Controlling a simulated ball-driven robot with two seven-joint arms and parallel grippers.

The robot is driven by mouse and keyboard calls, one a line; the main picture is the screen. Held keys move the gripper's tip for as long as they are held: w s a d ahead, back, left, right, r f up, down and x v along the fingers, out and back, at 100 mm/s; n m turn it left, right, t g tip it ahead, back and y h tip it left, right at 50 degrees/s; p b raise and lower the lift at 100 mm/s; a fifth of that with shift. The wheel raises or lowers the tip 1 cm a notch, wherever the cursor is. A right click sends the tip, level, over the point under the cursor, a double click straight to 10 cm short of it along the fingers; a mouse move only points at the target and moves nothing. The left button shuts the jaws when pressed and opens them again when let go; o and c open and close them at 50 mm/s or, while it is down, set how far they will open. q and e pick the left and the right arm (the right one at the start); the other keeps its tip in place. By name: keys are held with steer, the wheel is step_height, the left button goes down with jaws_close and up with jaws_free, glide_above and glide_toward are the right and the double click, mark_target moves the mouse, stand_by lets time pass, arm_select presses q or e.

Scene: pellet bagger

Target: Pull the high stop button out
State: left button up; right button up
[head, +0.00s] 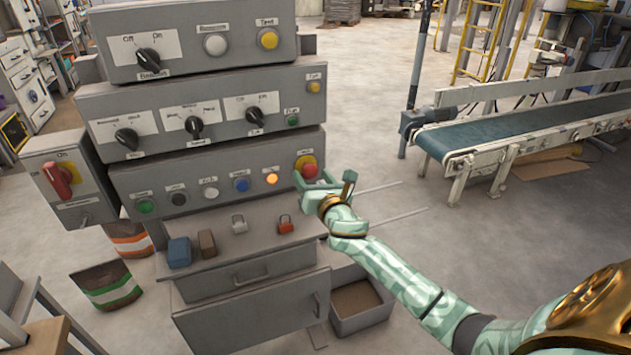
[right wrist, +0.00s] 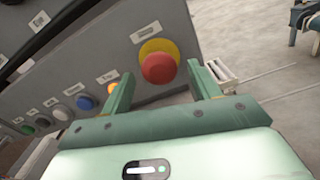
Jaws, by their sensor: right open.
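The stop button is a red mushroom head (head: 310,171) on a yellow round plate, at the right end of the lowest panel row in the head view. In the right wrist view the red stop button (right wrist: 159,67) sits ahead of my fingers, between their lines. My right gripper (head: 322,183) is open beside the button, its fingers either side of it in the picture. In the right wrist view the open right gripper (right wrist: 161,80) holds nothing, and I cannot tell whether a finger touches the button. My left gripper is not in view.
Beside the stop button are a lit orange button (head: 272,179) and a blue button (head: 241,185). A red rotary switch (head: 57,180) is at left. A conveyor (head: 520,130) stands at right.

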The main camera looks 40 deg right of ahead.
steer(key=p+v, duration=0.2)
steer(key=v, duration=1.4)
steer(key=shift+s, duration=0.25)
